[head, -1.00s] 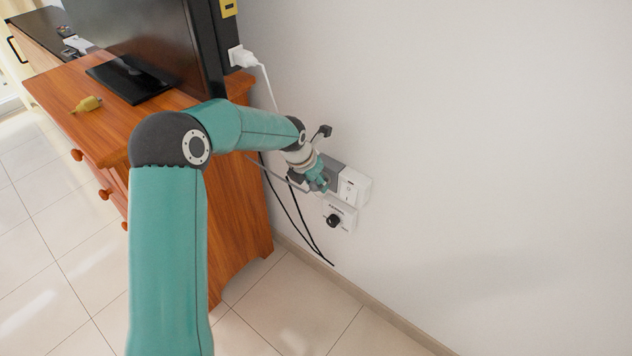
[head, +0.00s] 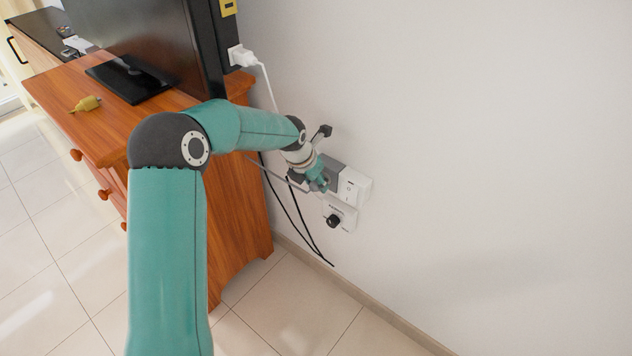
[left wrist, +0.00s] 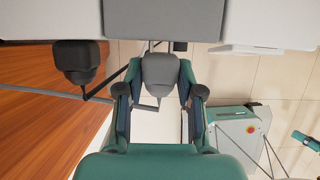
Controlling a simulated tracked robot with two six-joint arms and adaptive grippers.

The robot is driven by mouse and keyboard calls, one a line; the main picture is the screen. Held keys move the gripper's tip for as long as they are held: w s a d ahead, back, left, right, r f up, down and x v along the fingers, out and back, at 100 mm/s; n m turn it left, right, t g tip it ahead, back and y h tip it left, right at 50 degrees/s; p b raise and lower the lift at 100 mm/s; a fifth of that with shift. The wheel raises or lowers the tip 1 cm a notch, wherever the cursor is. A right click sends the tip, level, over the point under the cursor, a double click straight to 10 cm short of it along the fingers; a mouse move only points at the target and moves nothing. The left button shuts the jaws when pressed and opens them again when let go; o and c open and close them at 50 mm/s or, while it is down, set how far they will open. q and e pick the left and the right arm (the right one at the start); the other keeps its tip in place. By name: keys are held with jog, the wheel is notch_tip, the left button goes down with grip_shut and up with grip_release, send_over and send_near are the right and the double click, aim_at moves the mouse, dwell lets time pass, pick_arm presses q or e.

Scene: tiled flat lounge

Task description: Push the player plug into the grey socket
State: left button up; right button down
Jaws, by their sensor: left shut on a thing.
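My left gripper (head: 320,184) is at the wall beside the row of sockets. In the left wrist view it is shut on a grey plug (left wrist: 160,75), with one finger on each side. The grey socket (head: 331,165) is on the wall, partly behind my gripper. It also shows in the left wrist view as a grey block (left wrist: 165,20) straight ahead of the plug. The plug's front is lined up with the block and very close to it. Its pins and the socket holes are hidden, so I cannot tell how far in it is. My right gripper is not seen.
A white socket (head: 354,187) adjoins the grey one on the right. A black plug (head: 325,131) is just above, and another (head: 333,221) sits in a lower white unit (head: 341,207). Black cables (head: 300,220) hang beside the wooden cabinet (head: 240,190). The wall on the right is bare.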

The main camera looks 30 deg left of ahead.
pick_arm(q)
jog(key=shift+w, duration=0.55)
jog(key=o, duration=1.2)
jog(key=v, duration=1.2)
jog(key=shift+s+a+b, duration=0.15)
jog(key=shift+s+b, duration=0.75)
jog(key=shift+s, duration=1.35)
jog(key=shift+s+a+b, duration=0.15)
jog(key=shift+s+b, duration=0.75)
jog(key=shift+s, duration=1.35)
